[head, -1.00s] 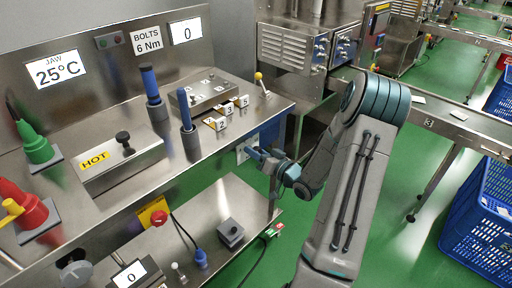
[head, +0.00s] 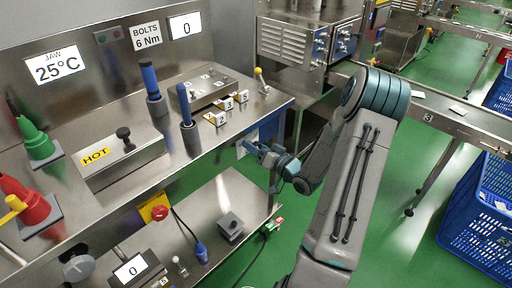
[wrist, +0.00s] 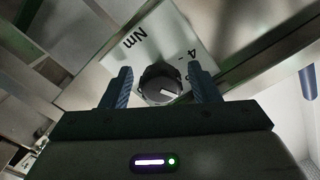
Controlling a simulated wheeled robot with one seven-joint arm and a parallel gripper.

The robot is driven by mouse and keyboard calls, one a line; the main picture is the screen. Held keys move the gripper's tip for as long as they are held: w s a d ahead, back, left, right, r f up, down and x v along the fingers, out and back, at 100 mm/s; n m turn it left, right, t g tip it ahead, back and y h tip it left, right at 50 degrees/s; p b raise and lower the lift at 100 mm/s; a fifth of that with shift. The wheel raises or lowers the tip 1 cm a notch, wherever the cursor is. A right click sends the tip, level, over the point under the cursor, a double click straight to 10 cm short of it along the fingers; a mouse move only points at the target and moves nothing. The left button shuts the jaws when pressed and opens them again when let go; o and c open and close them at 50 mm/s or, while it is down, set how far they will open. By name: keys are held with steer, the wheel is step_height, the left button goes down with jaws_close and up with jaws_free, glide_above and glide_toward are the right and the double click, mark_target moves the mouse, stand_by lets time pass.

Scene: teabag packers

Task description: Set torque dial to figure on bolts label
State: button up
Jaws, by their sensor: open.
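The bolts label (head: 145,36) on the back panel reads "BOLTS 6 Nm". The torque dial (wrist: 160,84) is a round dark knob with a white pointer mark, on a white plate (wrist: 140,42) printed "Nm" and "4". The pointer mark slants toward the lower right of the wrist view. Other figures on the plate are hidden or out of view. My gripper (wrist: 162,86) is open, with one blue finger on each side of the dial; I cannot tell whether they touch it. In the head view my gripper (head: 258,152) is at the bench's right end, and the dial is not clear there.
On the bench stand two blue-handled tools (head: 150,80), a box marked HOT (head: 122,158), and small numbered tags (head: 226,104). A display (head: 186,26) reads 0. A lower shelf (head: 222,195) lies below my gripper. Green floor is open to the right, with blue crates (head: 480,215).

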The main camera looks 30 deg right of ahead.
steer(key=shift+s, duration=0.1)
steer(key=p+v, duration=0.1)
steer(key=v, duration=1.2)
steer(key=shift+s+d, duration=0.15)
steer(key=shift+s, duration=0.2)
steer(key=shift+r, duration=0.1)
steer(key=w+a+r+n+g+h+p, duration=0.1)
steer(key=w+a+r+g+h+p, duration=0.1)
steer(key=r+g+h+p, duration=0.45)
steer(key=w+a+r+n+g+h+p, duration=0.1)
steer(key=w+r+g+h+p, duration=0.2)
steer(key=r, duration=0.6)
steer(key=s+a+r+g+y+p, duration=0.3)
steer(key=s+a+r+p, duration=0.5)
steer(key=s+a+r, duration=0.7)
steer(key=s+a+g, duration=0.1)
steer(key=s+a, duration=0.1)
steer(key=shift+s+a+r+n+g, duration=0.25)
steer(key=shift+s+n+g, duration=0.05)
steer(key=shift+n+g, duration=0.1)
